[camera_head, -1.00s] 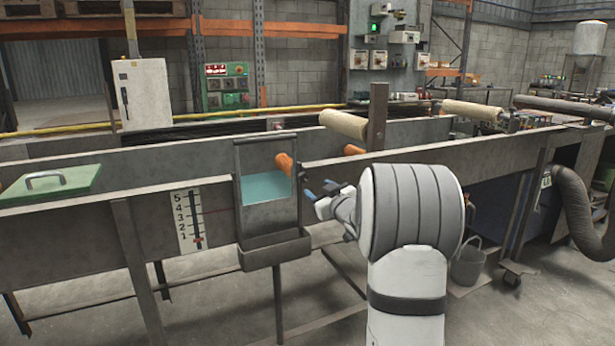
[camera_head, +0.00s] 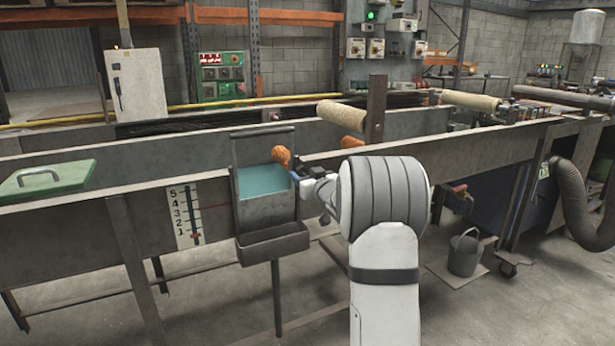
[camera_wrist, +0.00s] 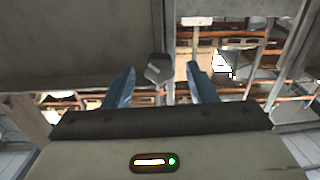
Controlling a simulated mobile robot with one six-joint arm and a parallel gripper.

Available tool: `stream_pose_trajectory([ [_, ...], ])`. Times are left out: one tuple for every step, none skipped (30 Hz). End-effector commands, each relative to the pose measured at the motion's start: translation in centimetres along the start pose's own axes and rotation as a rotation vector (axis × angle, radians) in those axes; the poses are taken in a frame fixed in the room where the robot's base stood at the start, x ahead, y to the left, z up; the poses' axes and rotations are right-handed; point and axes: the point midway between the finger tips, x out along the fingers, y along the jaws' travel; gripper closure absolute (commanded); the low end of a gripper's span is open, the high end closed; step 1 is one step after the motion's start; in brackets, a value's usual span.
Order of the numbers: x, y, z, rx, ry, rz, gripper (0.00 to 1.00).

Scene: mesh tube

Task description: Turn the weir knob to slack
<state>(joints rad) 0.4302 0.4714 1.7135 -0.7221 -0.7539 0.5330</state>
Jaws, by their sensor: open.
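The weir box (camera_head: 265,210) is a grey metal box with a teal panel, on the front of the long trough. An orange rounded part (camera_head: 282,156) sits at its upper right. My gripper (camera_head: 297,177) is at the box's right edge, just below the orange part. In the wrist view a dark, many-sided knob (camera_wrist: 159,68) with a pale line on its face shows between the two blue fingers of my gripper (camera_wrist: 161,70). The fingers are apart, with a gap on each side of the knob. Its depth relative to the fingertips is unclear. My arm hides the trough wall behind it.
A numbered scale (camera_head: 185,217) is on the trough wall left of the box. A green lid (camera_head: 48,180) with a handle lies at the far left. A roller (camera_head: 341,115) and an upright post (camera_head: 376,108) stand behind my arm. A bucket (camera_head: 465,252) is at right.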

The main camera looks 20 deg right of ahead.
Motion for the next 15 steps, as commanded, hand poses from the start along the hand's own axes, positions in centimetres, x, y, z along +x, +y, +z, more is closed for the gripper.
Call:
stream_pose_trajectory([
  [-0.02,0.03,-0.01,0.000,0.000,0.000,0.48],
  [-0.03,0.03,-0.01,0.000,0.000,0.000,0.48],
  [-0.03,0.05,-0.02,0.000,0.000,0.001,0.51],
  [-0.04,0.05,-0.02,0.000,0.000,0.001,0.53],
  [-0.05,0.06,-0.02,-0.001,0.000,0.001,0.56],
  [-0.05,0.07,-0.02,-0.001,0.000,0.001,0.59],
  [-0.06,0.08,-0.02,-0.001,0.000,0.001,0.61],
  [-0.06,0.09,-0.02,-0.001,0.000,0.001,0.64],
  [-0.06,0.10,-0.02,-0.001,0.000,0.001,0.67],
  [-0.07,0.10,-0.02,-0.001,0.000,0.001,0.70],
  [-0.07,0.11,-0.02,-0.001,0.000,0.001,0.72],
  [-0.07,0.11,-0.02,-0.001,0.000,0.002,0.75],
  [-0.08,0.12,-0.02,-0.001,0.000,0.002,0.78],
  [-0.08,0.12,-0.02,-0.001,0.000,0.002,0.80],
  [-0.08,0.13,-0.02,-0.001,0.000,0.002,0.84],
])
